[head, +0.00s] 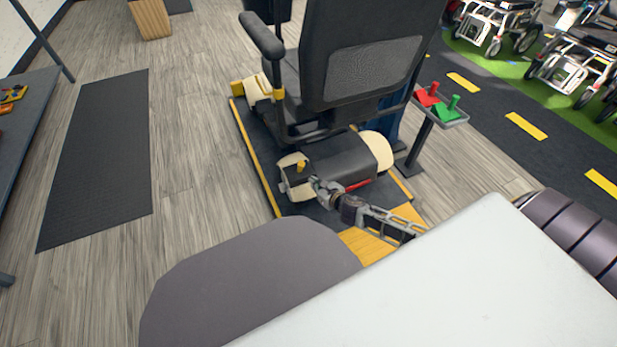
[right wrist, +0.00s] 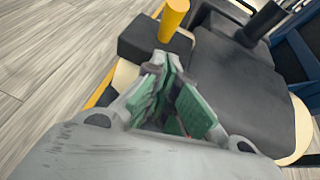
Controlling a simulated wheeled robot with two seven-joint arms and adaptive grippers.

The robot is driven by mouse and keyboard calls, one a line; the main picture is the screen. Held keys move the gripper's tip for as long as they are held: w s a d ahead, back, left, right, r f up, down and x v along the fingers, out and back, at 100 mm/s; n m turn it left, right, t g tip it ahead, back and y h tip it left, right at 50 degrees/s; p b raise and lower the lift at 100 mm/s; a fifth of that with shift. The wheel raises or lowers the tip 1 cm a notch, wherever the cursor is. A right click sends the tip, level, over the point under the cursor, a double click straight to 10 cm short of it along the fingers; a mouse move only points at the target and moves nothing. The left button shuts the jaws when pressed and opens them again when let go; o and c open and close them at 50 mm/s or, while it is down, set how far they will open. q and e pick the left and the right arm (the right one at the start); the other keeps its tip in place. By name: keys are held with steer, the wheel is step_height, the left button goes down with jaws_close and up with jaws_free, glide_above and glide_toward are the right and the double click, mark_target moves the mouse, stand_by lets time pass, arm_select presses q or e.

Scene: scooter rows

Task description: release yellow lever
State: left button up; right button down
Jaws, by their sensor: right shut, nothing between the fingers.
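The yellow lever (head: 301,166) is a short upright cylinder on a dark block at the rear left of the scooter's base (head: 340,158). In the right wrist view the yellow lever (right wrist: 174,17) stands just beyond my fingertips, apart from them. My right gripper (head: 318,186) is low behind the scooter, close to the lever on its near right side. Its green-padded fingers (right wrist: 172,78) are together at the tips and hold nothing. My left gripper is not in view.
A red bar (head: 357,185) lies by my gripper. The scooter's seat back (head: 372,62) rises above. A stand with red and green switches (head: 441,105) is at right. A workbench (head: 22,125) is at left. Floor around a dark mat (head: 100,155) is clear.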

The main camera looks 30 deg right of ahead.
mark_target(302, 171)
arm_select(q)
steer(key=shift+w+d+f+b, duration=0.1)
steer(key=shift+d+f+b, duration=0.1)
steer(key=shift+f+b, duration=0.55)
arm_select(e)
steer(key=shift+w+a+r, duration=0.1)
steer(key=shift+w+r, duration=0.05)
steer(key=shift+w, duration=0.6)
steer(key=shift+w+a+r, duration=0.1)
steer(key=shift+w+r, duration=0.05)
steer(key=shift+w, duration=0.65)
steer(key=shift+w+a+r, duration=0.1)
steer(key=shift+w+r, duration=0.05)
steer(key=shift+w, duration=0.6)
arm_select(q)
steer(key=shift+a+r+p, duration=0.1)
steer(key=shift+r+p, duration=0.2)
arm_select(e)
steer(key=shift+r, duration=0.1)
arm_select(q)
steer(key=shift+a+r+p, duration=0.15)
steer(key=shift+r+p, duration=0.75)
arm_select(e)
steer(key=shift+w+r+g, duration=0.1)
steer(key=shift+g, duration=0.2)
arm_select(q)
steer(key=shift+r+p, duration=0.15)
steer(key=shift+p, duration=0.2)
